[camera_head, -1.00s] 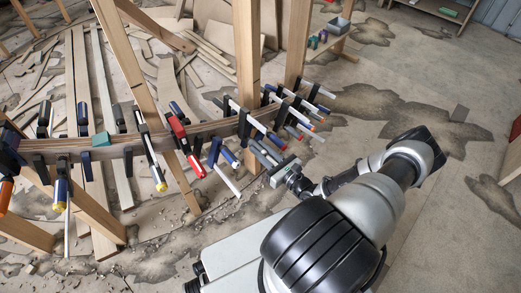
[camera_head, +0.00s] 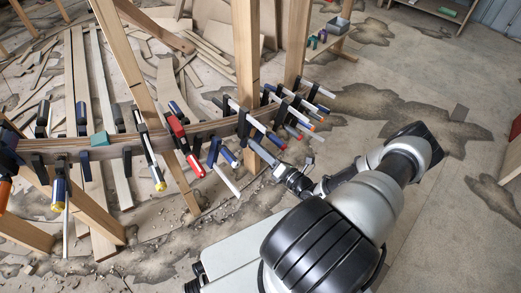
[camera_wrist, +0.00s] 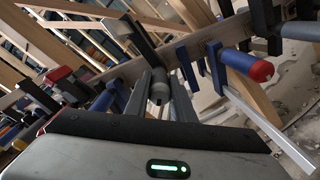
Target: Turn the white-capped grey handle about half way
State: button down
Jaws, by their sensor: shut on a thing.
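The grey handle (camera_wrist: 159,86) belongs to a bar clamp on the curved wooden stringer. In the wrist view it lies between the two fingers of my gripper (camera_wrist: 162,92), which is shut on it. Its end near the gripper looks lighter, but I cannot clearly make out the white cap. In the head view my gripper (camera_head: 280,166) is at the lower right end of the grey handle (camera_head: 262,153), right of the wooden post. The fingertips are small and partly hidden there.
Several clamps with blue, red and orange handles line the stringer (camera_head: 75,148). A blue-and-red handle (camera_wrist: 245,65) and a pale bar (camera_wrist: 270,125) lie close to the right in the wrist view. A wooden post (camera_head: 247,60) stands behind. The floor at right is open.

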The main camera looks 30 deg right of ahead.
jog(key=m+b, duration=0.1)
jog(key=m, duration=0.6)
jog(key=shift+f, duration=0.15)
dwell(0.4)
jog(key=c, duration=1.5)
grip_release()
jog(key=shift+s+d, duration=0.1)
jog(key=shift+s, duration=0.05)
jog(key=p+v, duration=0.2)
jog(key=v, duration=1.5)
jog(key=shift+s, duration=0.1)
